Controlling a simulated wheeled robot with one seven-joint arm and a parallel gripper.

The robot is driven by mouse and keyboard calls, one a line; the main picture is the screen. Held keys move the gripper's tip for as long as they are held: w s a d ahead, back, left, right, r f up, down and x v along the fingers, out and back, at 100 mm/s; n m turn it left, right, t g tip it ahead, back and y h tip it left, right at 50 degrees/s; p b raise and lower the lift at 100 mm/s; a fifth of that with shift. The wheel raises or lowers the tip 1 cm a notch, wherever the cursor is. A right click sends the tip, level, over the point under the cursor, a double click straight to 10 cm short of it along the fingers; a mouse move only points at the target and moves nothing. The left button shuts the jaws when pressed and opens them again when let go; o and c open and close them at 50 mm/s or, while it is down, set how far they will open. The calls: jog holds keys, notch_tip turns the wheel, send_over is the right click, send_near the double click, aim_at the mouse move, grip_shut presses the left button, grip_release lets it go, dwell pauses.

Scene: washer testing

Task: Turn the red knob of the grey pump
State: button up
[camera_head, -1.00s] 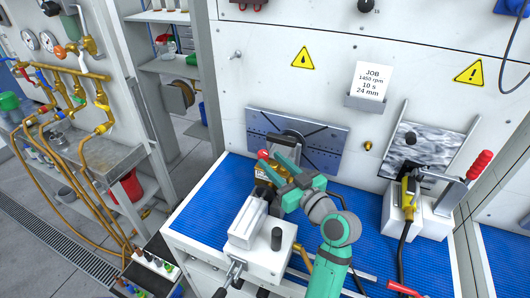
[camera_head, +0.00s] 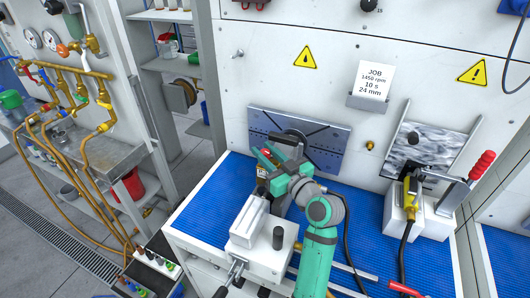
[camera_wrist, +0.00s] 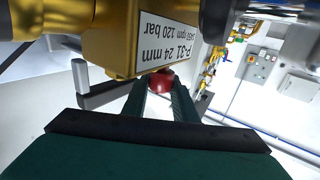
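The pump in the wrist view has a brass-coloured body (camera_wrist: 125,55) and a white label reading P-31, 24 mm, 1450 rpm, 120 bar. It also shows partly in the head view (camera_head: 262,173), at the back left of the blue mat. A round red knob (camera_wrist: 161,79) sits under the labelled face. My gripper (camera_wrist: 160,84) has its fingertips on either side of the knob. I cannot tell whether they press on it. In the head view my gripper (camera_head: 270,153) covers most of the knob and part of the pump.
A grey vice-like block (camera_head: 250,222) stands in front of the pump, near my arm. A slotted grey plate (camera_head: 325,135) is behind it. A toggle clamp with a red handle (camera_head: 481,165) stands at the right. The blue mat (camera_head: 350,225) has free room mid-bench.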

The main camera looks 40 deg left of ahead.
jog(key=shift+m+t, duration=0.3)
jog(key=shift+t, duration=0.2)
jog(key=shift+s+t+h, duration=0.1)
jog(key=shift+t+h, duration=0.2)
jog(key=shift+m+t+h, duration=0.5)
jog(key=shift+m+t, duration=0.4)
jog(key=o, duration=0.8)
jog(key=shift+c, duration=0.2)
jog(key=shift+d, duration=0.1)
jog(key=v, duration=1)
jog(key=shift+s+d, duration=0.2)
jog(key=shift+d, duration=0.1)
